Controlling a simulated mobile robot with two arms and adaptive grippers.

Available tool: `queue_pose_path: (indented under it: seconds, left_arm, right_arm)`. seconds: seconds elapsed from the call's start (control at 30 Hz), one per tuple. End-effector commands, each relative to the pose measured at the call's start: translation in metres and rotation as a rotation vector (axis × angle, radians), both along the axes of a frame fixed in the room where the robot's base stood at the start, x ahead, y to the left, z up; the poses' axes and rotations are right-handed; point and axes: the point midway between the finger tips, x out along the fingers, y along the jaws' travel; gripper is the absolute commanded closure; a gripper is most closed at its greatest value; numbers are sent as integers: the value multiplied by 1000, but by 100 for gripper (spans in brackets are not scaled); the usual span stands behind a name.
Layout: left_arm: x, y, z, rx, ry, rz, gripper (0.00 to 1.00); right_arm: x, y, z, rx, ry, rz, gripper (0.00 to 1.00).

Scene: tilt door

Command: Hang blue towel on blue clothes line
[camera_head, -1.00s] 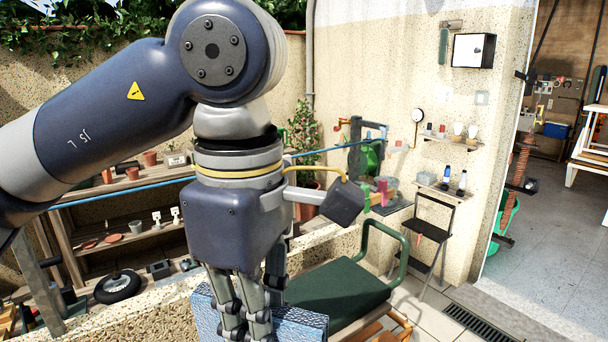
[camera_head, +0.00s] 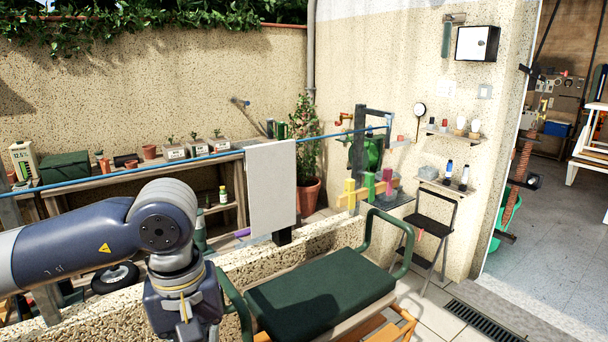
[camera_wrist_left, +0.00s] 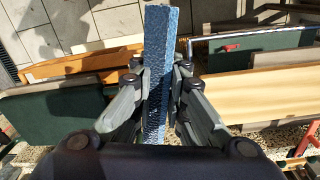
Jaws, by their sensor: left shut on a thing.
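The blue towel (camera_wrist_left: 158,35) shows in the left wrist view as a narrow, textured blue strip, seen nearly edge-on. My left gripper (camera_wrist_left: 160,70) is shut on it, one finger on each side. In the head view my left wrist is at the bottom left; its fingertips and the towel are below the picture edge. The blue clothes line (camera_head: 110,175) runs across from the left edge to a dark post (camera_head: 359,140), above and beyond my left wrist. A pale grey towel (camera_head: 271,188) hangs over the line near the middle. My right gripper is out of view.
A green-cushioned bench (camera_head: 318,297) stands below, beside a low stone wall (camera_head: 325,240). A shelf with pots (camera_head: 149,152) is behind the line. The line left of the grey towel is bare.

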Motion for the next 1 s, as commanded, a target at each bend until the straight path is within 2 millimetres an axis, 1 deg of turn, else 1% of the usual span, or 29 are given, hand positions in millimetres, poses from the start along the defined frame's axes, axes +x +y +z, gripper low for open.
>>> queue_pose_path:
  seconds: [0.03, 0.1, 0.2, 0.3, 0.43, 0.8, 0.87, 1.0]
  left_arm:
    - [0, 9, -19, 5, 4, -57, 100]
    - [0, 19, -37, 9, 2, -141, 100]
    - [-1, 32, -57, 17, 2, -243, 100]
    - [-3, 40, -72, 21, 2, -318, 100]
    - [-4, 45, -81, 26, 2, -373, 100]
    - [-5, 47, -84, 26, 3, -387, 100]
    - [-10, 47, -91, 26, 6, -387, 100]
    - [-28, 47, -114, 26, 9, -389, 100]
  right_arm:
    - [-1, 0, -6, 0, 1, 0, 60]
    - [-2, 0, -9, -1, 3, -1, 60]
    - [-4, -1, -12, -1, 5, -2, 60]
    - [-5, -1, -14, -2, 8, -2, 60]
    - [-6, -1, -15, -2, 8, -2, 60]
    - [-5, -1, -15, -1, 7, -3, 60]
    - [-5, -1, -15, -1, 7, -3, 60]
    - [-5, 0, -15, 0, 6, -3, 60]
